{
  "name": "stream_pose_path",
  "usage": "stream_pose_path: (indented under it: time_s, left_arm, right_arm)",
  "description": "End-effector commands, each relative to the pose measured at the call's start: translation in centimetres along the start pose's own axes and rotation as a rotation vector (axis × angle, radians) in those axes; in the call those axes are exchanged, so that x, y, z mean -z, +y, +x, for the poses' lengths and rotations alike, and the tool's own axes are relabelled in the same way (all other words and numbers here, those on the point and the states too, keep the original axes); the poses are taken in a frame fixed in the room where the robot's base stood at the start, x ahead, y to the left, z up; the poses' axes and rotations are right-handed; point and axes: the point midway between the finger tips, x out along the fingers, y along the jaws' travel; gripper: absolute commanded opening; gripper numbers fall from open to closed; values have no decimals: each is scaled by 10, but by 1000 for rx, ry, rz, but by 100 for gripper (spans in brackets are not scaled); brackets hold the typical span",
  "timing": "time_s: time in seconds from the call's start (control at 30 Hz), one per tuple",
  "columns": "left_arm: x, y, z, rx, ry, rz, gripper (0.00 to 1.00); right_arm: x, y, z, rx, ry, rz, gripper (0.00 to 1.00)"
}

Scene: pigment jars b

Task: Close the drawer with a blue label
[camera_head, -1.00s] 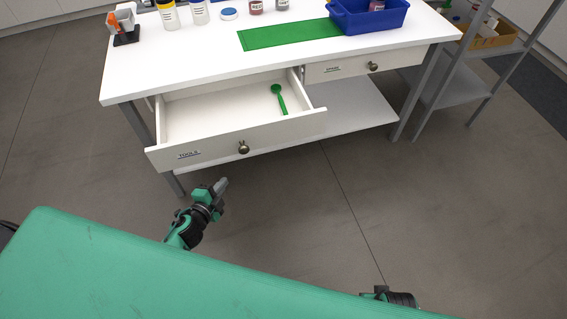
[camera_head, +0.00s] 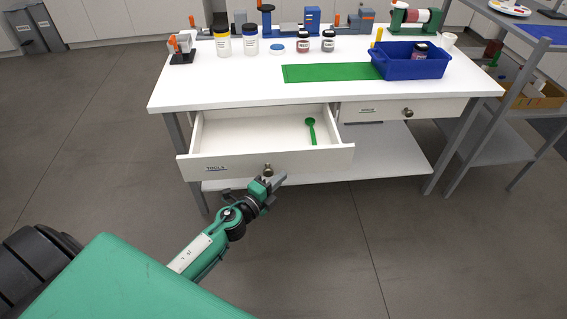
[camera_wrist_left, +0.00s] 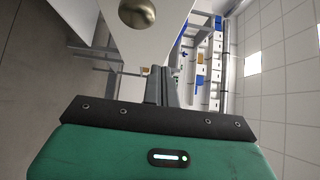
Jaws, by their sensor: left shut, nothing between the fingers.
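The left drawer (camera_head: 240,165) of the white table is pulled out, with a round metal knob (camera_head: 268,170) and a label reading TOOLS (camera_head: 216,168). Its colour is hard to tell at this size. A green spoon-like tool (camera_head: 311,131) lies inside it. The right drawer (camera_head: 385,112) is shut, with its own small label (camera_head: 367,111) and knob (camera_head: 408,112). My left gripper (camera_head: 280,180) is shut and empty, just in front of the open drawer's front, close to the knob. In the left wrist view the knob (camera_wrist_left: 137,12) shows above the shut fingers (camera_wrist_left: 160,85). My right gripper is out of view.
The tabletop (camera_head: 210,85) holds jars, a green mat (camera_head: 325,73) and a blue bin (camera_head: 412,66). A lower shelf (camera_head: 385,155) and table legs stand below the drawers. A grey rack (camera_head: 490,140) is at the right. The floor in front is clear.

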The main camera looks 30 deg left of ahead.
Motion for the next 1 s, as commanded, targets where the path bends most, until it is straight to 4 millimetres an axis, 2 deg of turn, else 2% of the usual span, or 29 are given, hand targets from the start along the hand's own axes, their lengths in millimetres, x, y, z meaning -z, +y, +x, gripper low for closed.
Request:
stream_pose_path:
  time_s: [0.17, 0.4, 1.0]
  left_arm:
    - [0, -2, 29, 2, -1, -1, 0]
    - [-23, 0, 50, 1, -1, -1, 0]
    - [-31, 0, 56, 0, 0, -1, 0]
  right_arm:
    - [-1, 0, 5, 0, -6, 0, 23]
    - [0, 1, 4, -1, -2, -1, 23]
    - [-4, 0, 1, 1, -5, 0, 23]
